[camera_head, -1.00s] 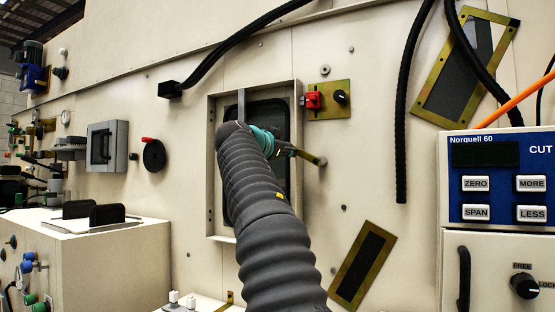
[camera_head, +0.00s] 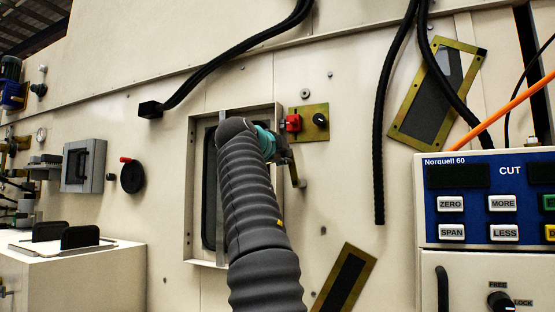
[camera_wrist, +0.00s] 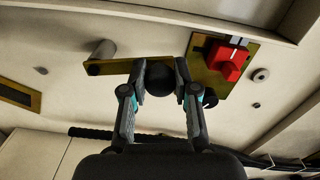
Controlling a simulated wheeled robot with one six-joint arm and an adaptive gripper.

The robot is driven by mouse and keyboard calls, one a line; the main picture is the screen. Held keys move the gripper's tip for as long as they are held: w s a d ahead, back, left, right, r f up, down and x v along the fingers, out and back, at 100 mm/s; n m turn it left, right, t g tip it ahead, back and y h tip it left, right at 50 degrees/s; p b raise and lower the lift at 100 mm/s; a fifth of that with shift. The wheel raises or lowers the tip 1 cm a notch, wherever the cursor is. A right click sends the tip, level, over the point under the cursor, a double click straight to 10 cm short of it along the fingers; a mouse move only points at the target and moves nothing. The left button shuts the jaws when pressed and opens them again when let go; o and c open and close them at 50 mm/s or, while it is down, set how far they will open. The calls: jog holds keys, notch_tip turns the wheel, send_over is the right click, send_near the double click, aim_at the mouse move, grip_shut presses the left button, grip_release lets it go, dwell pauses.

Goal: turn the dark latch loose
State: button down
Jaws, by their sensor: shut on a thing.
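The latch is a brass-coloured bar with a dark ball knob (camera_wrist: 159,79) at one end and a grey round post (camera_wrist: 103,51) at the other. In the wrist view my gripper (camera_wrist: 160,66) has one finger on each side of the ball and is shut on it. In the head view my gripper (camera_head: 277,146) is beside the right edge of the framed window, and the bar (camera_head: 293,172) runs steeply down from it to the post. My grey sleeved arm hides much of the window and most of the knob.
A red switch (camera_head: 293,123) and a black knob sit on a brass plate just above the latch; the plate (camera_wrist: 214,84) is close to my right finger in the wrist view. A black cable (camera_head: 379,150) hangs to the right. A blue control panel (camera_head: 470,177) stands at far right.

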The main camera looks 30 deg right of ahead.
jog(key=shift+s+d+r+m, duration=0.1)
jog(key=shift+s+d+m, duration=0.1)
jog(key=shift+s+m, duration=0.25)
jog(key=shift+s+d+r+m, duration=0.1)
jog(key=shift+s+d+m, duration=0.1)
jog(key=shift+m, duration=0.45)
jog(key=c, duration=0.9)
grip_release()
jog(key=shift+o, duration=0.2)
jog(key=shift+f, duration=0.1)
jog(key=v, duration=1.2)
